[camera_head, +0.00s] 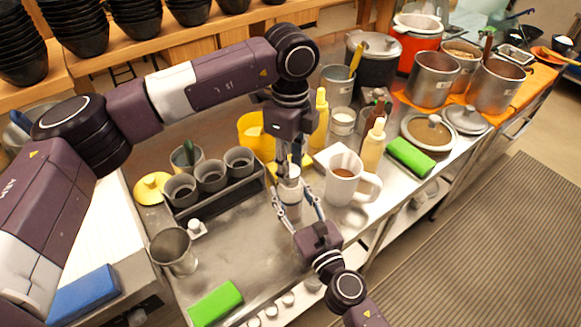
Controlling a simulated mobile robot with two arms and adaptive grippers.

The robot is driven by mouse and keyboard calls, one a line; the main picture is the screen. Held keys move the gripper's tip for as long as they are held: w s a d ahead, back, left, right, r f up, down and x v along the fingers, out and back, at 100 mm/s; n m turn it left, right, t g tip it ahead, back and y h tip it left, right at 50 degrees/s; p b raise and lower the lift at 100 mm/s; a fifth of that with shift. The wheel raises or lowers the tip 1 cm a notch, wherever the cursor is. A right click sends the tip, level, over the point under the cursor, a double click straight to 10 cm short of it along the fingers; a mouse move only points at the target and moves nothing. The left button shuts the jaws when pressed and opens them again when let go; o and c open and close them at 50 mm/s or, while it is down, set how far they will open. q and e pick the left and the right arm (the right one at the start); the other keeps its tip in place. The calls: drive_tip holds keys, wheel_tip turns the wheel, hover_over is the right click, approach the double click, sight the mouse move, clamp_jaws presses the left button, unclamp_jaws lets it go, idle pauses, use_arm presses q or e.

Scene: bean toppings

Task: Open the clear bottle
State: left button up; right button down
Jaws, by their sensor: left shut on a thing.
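The clear bottle (289,190), pale with a whitish top, stands upright near the middle of the steel counter, partly hidden by both grippers. My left gripper (291,163) comes down from above and is shut on the top of the bottle. Whether it holds only the cap or also the neck is hard to see. My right gripper (294,194) reaches up from the lower right, with its fingers on either side of the bottle's body. I cannot tell whether these fingers press on it.
A dark rack (220,200) with several cups is close on the left. A metal cup (174,250) and green sponge (215,303) are in front. The counter between is clear.

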use_arm(q)
drive_tip(key=shift+r, duration=0.2)
drive_tip(key=shift+r, duration=2)
use_arm(e)
drive_tip(key=c, duration=1)
unclamp_jaws()
drive_tip(key=shift+s, duration=0.1)
